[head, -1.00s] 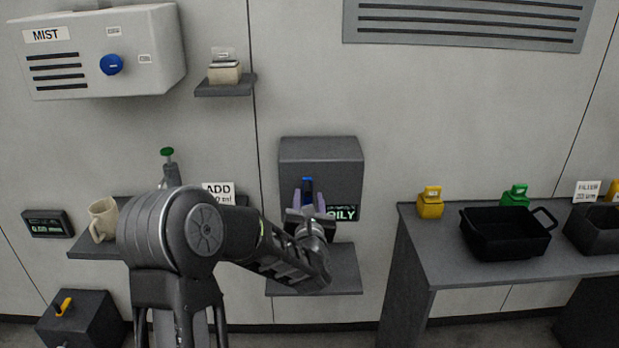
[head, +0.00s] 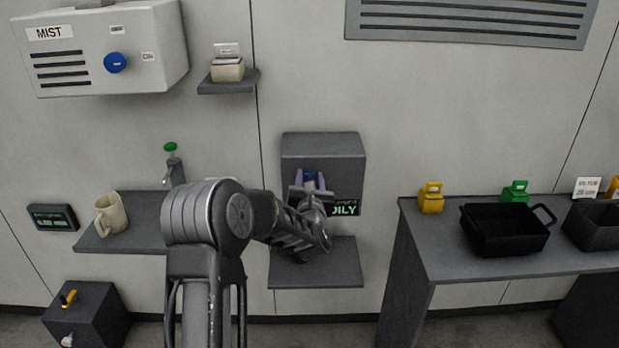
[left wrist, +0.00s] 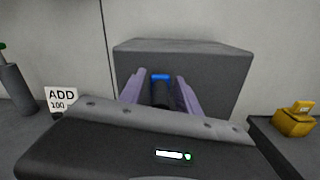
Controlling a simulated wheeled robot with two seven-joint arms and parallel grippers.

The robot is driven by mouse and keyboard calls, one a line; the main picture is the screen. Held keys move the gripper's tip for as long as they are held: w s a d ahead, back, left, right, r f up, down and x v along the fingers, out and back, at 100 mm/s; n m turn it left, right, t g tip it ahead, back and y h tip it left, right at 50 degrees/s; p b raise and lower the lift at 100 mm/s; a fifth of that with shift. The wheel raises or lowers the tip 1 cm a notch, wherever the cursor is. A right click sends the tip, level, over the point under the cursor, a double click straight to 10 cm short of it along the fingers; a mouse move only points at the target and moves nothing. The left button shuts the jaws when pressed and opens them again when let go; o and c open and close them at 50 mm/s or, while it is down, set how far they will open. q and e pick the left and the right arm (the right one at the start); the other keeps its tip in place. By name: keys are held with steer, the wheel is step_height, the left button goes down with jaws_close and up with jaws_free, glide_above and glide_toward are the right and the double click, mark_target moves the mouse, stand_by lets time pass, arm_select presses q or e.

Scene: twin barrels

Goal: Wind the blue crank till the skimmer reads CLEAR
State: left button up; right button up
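The dark grey skimmer box (head: 322,145) hangs on the wall, and its lit display (head: 346,209) reads OILY, partly covered by my gripper. The blue crank (head: 309,176) sits at its front; in the left wrist view its blue end (left wrist: 160,77) tops a dark stem. My left gripper (head: 310,178) is at the crank, with one purple finger on each side. In the left wrist view the fingers (left wrist: 160,84) stand apart, with a narrow gap on both sides of the crank. My right gripper is in no view.
A dark ledge (head: 330,275) juts out below the skimmer. At left, a shelf (head: 140,240) holds a beige mug (head: 111,212) and a green-topped bottle (head: 173,165). At right, a table (head: 440,262) carries a black pan (head: 503,230). A MIST unit (head: 150,50) with a blue knob hangs upper left.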

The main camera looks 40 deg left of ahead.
arm_select(q)
steer(key=shift+c, duration=0.4)
jaws_close()
steer(key=shift+s+a, duration=0.1)
steer(key=shift+a, duration=0.1)
stand_by(0.8)
